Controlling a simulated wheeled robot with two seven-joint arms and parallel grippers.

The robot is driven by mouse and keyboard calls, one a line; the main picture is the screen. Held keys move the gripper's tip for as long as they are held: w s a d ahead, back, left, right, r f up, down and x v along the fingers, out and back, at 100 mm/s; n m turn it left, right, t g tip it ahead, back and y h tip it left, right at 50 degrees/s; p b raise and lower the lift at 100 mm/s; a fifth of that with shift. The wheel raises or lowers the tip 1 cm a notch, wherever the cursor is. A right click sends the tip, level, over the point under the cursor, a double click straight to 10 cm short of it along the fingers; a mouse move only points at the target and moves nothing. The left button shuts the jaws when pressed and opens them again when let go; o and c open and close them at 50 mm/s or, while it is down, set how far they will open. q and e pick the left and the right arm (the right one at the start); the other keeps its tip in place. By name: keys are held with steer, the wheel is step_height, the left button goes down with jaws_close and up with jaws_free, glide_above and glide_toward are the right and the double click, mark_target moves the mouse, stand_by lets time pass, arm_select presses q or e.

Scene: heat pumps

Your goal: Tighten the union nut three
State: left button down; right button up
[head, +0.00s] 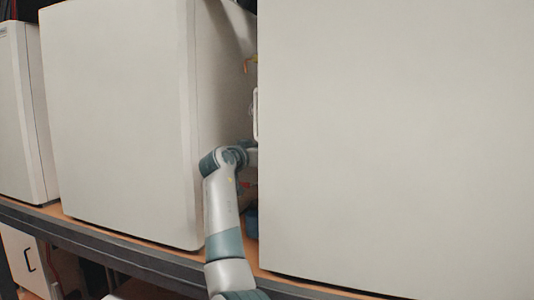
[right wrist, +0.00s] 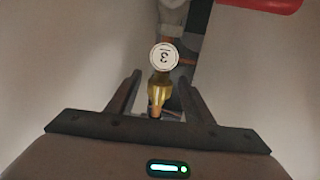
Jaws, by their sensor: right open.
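Union nut three is a brass fitting (right wrist: 157,92) on a copper pipe in the right wrist view, with a round white tag marked 3 (right wrist: 164,57), upside down, just above it. My right gripper (right wrist: 160,77) is open, one finger on each side of the nut. I cannot tell whether either finger touches it. In the head view one arm of mine reaches up into the gap between two white housings; its gripper and the nut are hidden there. My left gripper is not in view.
A large white housing (head: 395,140) stands right of the gap and another (head: 120,120) left of it, leaving a narrow space. A wooden shelf (head: 130,238) runs below. In the wrist view a red part (right wrist: 258,4) and a grey fitting (right wrist: 173,16) are above the tag.

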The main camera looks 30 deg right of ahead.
steer(key=shift+r+n+t, duration=0.1)
steer(key=shift+n+t, duration=0.2)
steer(key=shift+t, duration=0.1)
steer(key=shift+a, duration=0.15)
steer(key=shift+s+a+b, duration=0.3)
steer(key=shift+s+a, duration=0.05)
steer(key=shift+a, duration=0.1)
steer(key=b+v, duration=0.5)
steer(key=v, duration=1.5)
steer(key=shift+s+a+r+b, duration=0.25)
steer(key=shift+s+r+b, duration=0.05)
steer(key=shift+r, duration=0.1)
